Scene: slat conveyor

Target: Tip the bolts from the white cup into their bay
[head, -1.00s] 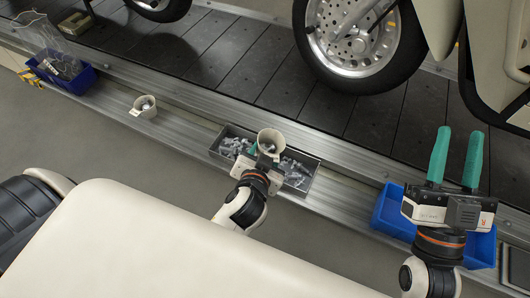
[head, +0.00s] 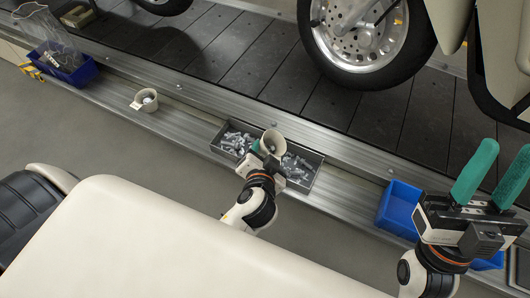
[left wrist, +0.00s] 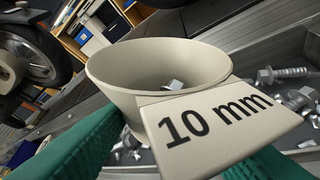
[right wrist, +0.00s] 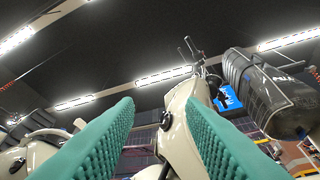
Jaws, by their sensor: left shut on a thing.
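The white cup (head: 273,142) is in my left gripper (head: 265,158), over the middle of a grey metal tray (head: 226,153). In the left wrist view the cup (left wrist: 110,75) has a flat tab marked "10 mm", with my green fingers (left wrist: 165,160) on either side of it. Its mouth looks tilted in the head view. Loose bolts (head: 297,168) lie in the tray on both sides of the cup. My right gripper (head: 505,165) is open and empty at the right.
A blue bin (head: 75,77) with a clear bag is at far left, another blue bin (head: 398,208) at right. A scooter wheel (head: 365,45) stands on the slat conveyor (head: 240,60) behind.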

